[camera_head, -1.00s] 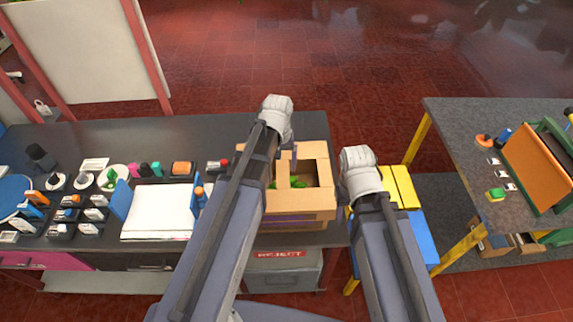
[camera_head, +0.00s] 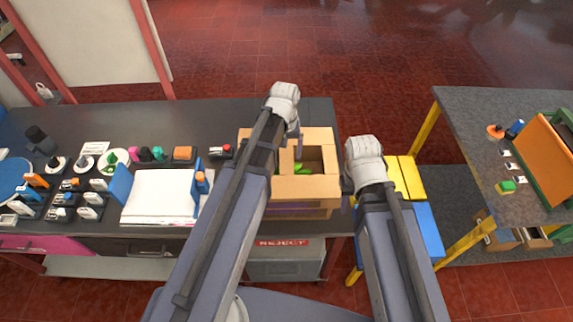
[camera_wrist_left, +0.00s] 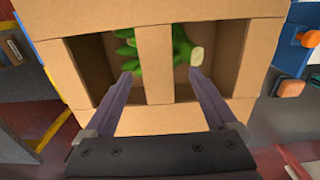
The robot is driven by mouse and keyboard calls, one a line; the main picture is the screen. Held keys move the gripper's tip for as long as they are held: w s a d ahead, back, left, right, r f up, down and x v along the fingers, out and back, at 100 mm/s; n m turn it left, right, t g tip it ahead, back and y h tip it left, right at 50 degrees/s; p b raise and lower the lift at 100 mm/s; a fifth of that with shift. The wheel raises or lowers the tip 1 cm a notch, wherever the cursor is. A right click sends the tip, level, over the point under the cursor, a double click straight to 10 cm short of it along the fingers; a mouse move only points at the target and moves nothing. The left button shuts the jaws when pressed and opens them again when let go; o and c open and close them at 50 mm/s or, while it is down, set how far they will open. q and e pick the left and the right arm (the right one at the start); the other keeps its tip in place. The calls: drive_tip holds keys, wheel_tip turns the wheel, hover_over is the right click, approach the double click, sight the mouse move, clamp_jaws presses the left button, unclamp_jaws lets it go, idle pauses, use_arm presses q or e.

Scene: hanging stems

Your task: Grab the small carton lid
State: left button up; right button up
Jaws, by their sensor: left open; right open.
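The small carton lid (camera_head: 318,187) is a brown cardboard frame with two openings and a bar (camera_wrist_left: 157,85) between them. It lies on top of a cardboard carton (camera_head: 300,213) on the dark workbench. Green, leafy stems (camera_wrist_left: 178,48) show through the openings. My left gripper (camera_head: 297,150) is over the lid, partly hidden by its own arm. In the left wrist view its open fingers (camera_wrist_left: 162,76) stand on either side of the middle bar, with nothing visibly held. My right gripper (camera_head: 346,185) is beside the carton's right side, its fingers mostly hidden.
A stack of white sheets (camera_head: 160,195) and several small coloured items lie to the left on the bench. A yellow and blue stand (camera_head: 405,180) is right of the carton. A grey bin marked REJECT (camera_head: 285,262) sits below.

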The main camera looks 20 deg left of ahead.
sight(286, 160)
use_arm(q)
drive_tip(key=f+b, duration=0.4)
drive_tip(key=shift+w+d+f, duration=0.15)
drive_tip(key=shift+w+f, duration=0.05)
drive_tip(key=shift+f, duration=0.2)
drive_tip(key=shift+r, duration=0.1)
clamp_jaws()
idle(0.4)
